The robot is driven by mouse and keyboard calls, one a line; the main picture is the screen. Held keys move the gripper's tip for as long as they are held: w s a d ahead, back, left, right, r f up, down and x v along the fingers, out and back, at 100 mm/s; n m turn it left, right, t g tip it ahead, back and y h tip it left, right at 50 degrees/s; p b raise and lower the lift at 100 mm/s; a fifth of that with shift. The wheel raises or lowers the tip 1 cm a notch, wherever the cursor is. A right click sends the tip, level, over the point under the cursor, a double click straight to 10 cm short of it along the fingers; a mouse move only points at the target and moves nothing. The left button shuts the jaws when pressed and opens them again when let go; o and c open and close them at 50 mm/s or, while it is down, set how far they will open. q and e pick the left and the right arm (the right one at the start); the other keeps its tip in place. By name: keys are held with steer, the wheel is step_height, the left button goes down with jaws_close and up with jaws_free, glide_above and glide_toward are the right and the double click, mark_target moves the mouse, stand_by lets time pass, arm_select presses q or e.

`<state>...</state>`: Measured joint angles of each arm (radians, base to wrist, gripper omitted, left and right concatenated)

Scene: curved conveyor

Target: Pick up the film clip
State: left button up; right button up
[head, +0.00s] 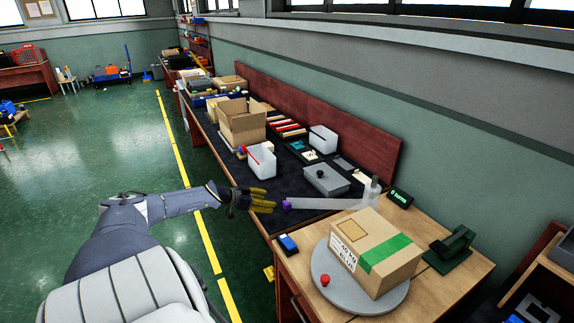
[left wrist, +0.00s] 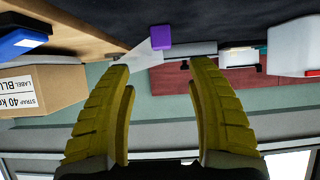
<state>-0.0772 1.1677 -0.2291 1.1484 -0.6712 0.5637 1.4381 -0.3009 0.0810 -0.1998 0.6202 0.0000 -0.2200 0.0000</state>
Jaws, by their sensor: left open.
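A small purple clip (head: 287,205), which looks like the film clip, sits at the left end of a pale translucent film strip (head: 325,204). The strip runs right to an upright pale roll (head: 372,190). My left gripper (head: 268,200) has yellow fingers, is open and empty, and is just left of the clip, apart from it. In the left wrist view the purple clip (left wrist: 160,37) shows beyond the fingertips, between them and above the middle, with the film (left wrist: 146,58) beside it. My right gripper is not in view.
A taped carton (head: 375,252) stands on a round grey turntable (head: 337,290) with a red button (head: 325,280). A blue-topped item (head: 288,244) lies left of it. A grey box (head: 326,180) and white bins (head: 261,161) stand on the dark bench behind.

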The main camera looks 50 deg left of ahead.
mark_target(285, 203)
arm_select(q)
steer(key=shift+x, duration=5.7)
steer(key=shift+a, duration=0.15)
steer(key=c, duration=1.2)
